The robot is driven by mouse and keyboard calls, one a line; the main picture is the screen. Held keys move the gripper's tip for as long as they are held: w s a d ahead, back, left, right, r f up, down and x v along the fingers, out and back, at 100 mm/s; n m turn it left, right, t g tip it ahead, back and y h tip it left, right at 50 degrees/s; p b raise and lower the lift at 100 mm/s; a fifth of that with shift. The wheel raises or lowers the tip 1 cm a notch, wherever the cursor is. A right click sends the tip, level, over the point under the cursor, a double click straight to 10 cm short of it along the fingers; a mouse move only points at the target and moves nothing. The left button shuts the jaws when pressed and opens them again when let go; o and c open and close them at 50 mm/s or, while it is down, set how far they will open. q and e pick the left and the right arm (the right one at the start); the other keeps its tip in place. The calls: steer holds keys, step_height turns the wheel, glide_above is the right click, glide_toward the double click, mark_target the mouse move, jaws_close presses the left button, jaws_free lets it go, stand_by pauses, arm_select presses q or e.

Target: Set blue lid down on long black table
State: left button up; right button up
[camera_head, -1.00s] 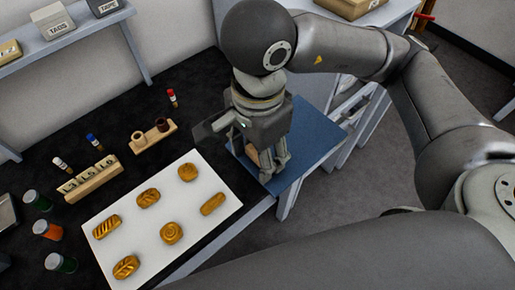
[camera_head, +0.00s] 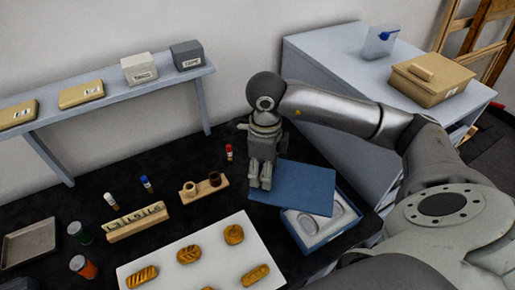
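The flat blue lid (camera_head: 305,190) is right of the middle, by the back edge of an open blue box (camera_head: 322,238). It overlaps the back part of the box in the picture. My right gripper (camera_head: 261,183) points down at the lid's left edge, with its fingers close together, and appears shut on that edge. The fingertips partly hide the contact, and I cannot tell whether the lid touches the table. The long black table (camera_head: 85,190) lies beneath. My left gripper is not in view.
A white sheet with bread rolls (camera_head: 205,255) lies in front. A wooden holder with cups (camera_head: 203,187), a red-capped vial (camera_head: 229,152) and a lettered block rack (camera_head: 137,222) stand left of the gripper. Bare black table shows behind them. A shelf (camera_head: 105,92) runs along the wall.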

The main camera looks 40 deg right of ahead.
steer(key=w+d+f+b, duration=0.2)
steer(key=w+f, duration=0.1)
steer(key=w+d+f+b, duration=0.2)
steer(key=w, duration=0.2)
steer(key=w+d+f+b, duration=0.2)
steer(key=w+f, duration=0.1)
steer(key=shift+w+d+f+b, duration=0.2)
steer(key=shift+w+f+b, duration=0.1)
steer(key=shift+w+b, duration=0.1)
steer(key=shift+w+d+f, duration=0.25)
steer(key=shift+w+f, duration=0.05)
steer(key=shift+w, duration=0.1)
steer(key=shift+w+d+f+b, duration=0.2)
steer(key=shift+f+b, duration=0.25)
steer(key=shift+b, duration=0.15)
step_height(320, 180, down, 3)
steer(key=shift+w+f+b, duration=0.1)
steer(key=shift+w+b, duration=0.05)
steer(key=shift+b, duration=0.9)
